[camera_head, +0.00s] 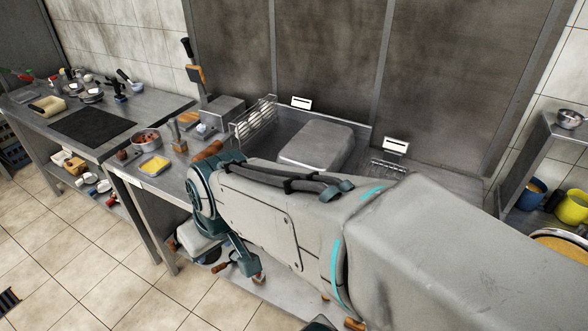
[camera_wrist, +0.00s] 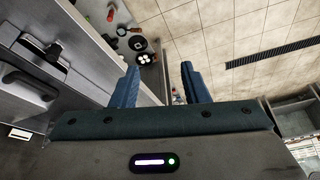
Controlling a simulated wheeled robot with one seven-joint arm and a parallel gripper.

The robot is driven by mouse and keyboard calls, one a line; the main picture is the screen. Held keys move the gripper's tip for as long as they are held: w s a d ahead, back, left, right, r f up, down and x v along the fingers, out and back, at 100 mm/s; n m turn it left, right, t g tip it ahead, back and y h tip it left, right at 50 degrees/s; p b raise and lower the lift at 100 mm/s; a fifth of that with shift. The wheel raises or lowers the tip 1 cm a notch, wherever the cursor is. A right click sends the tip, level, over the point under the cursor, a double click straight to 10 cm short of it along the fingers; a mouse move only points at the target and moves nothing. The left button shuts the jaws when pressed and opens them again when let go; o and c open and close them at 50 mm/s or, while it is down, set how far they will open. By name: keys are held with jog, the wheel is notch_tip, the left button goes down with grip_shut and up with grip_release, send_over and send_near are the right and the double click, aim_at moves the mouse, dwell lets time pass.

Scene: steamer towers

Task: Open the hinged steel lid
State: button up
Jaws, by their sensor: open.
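A rounded grey steel lid (camera_head: 316,148) lies flat and closed-looking in the steel counter behind my arm in the head view. Its near edge is partly hidden by my arm, and I cannot see its hinge. In the wrist view, steel surfaces with a black bar handle (camera_wrist: 28,86) show at the left; I cannot tell whether this belongs to the lid. My gripper (camera_wrist: 159,68) is open and empty, with its two blue fingers apart. It points over the counter edge and tiled floor, clear of the handle.
A wire basket (camera_head: 254,118) stands left of the lid, with a steel box (camera_head: 222,112) beside it. A bowl (camera_head: 146,141) and a yellow tray (camera_head: 154,165) sit on the left counter. A steel wall (camera_head: 330,50) rises behind.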

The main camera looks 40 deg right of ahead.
jog(key=w+d+f+n+t+h+b, duration=0.1)
jog(key=w+d+f+t, duration=0.2)
jog(key=w, duration=0.6)
jog(key=w+d+f+n+t+h+b, duration=0.1)
jog(key=w+d+f+t+h, duration=0.2)
jog(key=w, duration=0.5)
jog(key=s+d+f+n+g+h+b, duration=0.1)
jog(key=s+d+f+g+h, duration=0.15)
jog(key=d+h, duration=0.4)
jog(key=s+d+f+n+g+h+b, duration=0.1)
jog(key=s+d+f+g+h, duration=0.15)
jog(key=d+h, duration=0.4)
jog(key=shift+t+y, duration=0.4)
jog(key=shift+y, duration=0.5)
jog(key=x, duration=1.5)
jog(key=shift+w+a, duration=0.1)
grip_shut()
